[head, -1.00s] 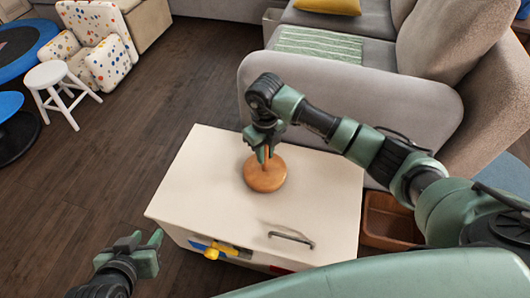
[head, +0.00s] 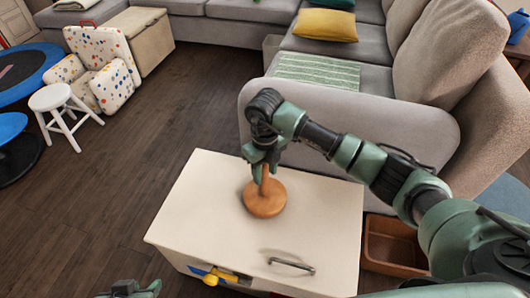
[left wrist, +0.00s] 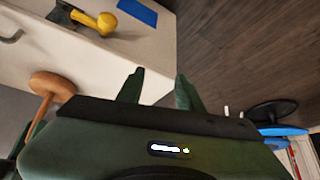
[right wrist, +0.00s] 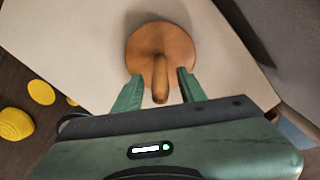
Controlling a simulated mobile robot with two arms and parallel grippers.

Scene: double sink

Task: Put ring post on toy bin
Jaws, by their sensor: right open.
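The wooden ring post (head: 265,198) has a round base and an upright peg, and stands on the lid of the cream toy bin (head: 200,200). My right gripper (head: 264,172) is at the peg from above. In the right wrist view its two fingers (right wrist: 158,90) are open on either side of the peg (right wrist: 160,80), with gaps on both sides. My left gripper (left wrist: 158,88) is open and empty, low beside the bin's front. In the head view only its tip (head: 140,290) shows at the bottom edge. The ring post also shows in the left wrist view (left wrist: 50,86).
The bin lid has a dark handle (head: 291,266). A yellow toy (head: 211,279) pokes out of the bin's front opening. A grey sofa (head: 410,125) stands behind the bin and a brown box (head: 390,243) at its right.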

